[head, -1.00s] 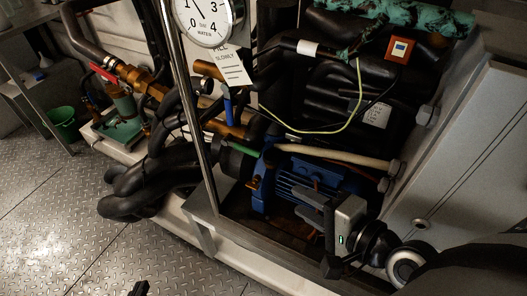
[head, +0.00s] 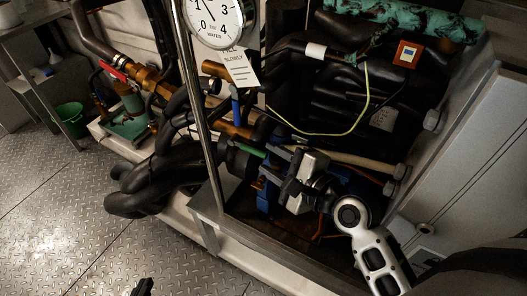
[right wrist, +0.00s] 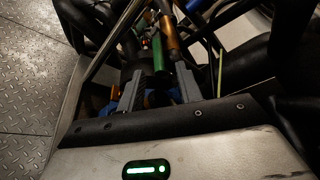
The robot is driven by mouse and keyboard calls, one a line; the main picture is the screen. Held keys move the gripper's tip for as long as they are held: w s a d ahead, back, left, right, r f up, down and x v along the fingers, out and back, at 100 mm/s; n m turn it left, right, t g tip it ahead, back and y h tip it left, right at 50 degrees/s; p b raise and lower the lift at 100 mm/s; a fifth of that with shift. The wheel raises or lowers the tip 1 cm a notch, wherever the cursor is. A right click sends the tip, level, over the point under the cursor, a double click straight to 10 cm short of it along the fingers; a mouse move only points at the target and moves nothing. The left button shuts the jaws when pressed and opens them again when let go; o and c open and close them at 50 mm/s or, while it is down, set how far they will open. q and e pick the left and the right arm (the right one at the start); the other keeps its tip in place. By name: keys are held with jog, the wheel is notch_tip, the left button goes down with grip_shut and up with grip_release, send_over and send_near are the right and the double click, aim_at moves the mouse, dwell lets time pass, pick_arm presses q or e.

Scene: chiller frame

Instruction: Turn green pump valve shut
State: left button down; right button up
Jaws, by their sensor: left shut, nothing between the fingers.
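The green valve handle (head: 249,150) lies on the black pump piping, just left of my right gripper in the head view. My right gripper (head: 272,164) is over the blue pump motor (head: 263,197), with its fingers pointing left toward the handle. In the right wrist view the two grey fingers (right wrist: 158,72) are apart, and the green handle (right wrist: 157,48) shows in line with the gap between their tips. I cannot tell whether they touch it. Only a dark tip of my left gripper (head: 144,287) shows at the bottom edge of the head view, shut and empty.
A metal frame post (head: 200,110) stands left of the valve. A blue lever (head: 235,108), a hanging paper tag (head: 241,68) and a round gauge (head: 214,20) are above. A yellow-green wire (head: 340,130) loops behind. A red-handled valve (head: 112,71) is further left.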

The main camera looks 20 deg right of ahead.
aim_at(268, 158)
jog(key=shift+x, duration=1.6)
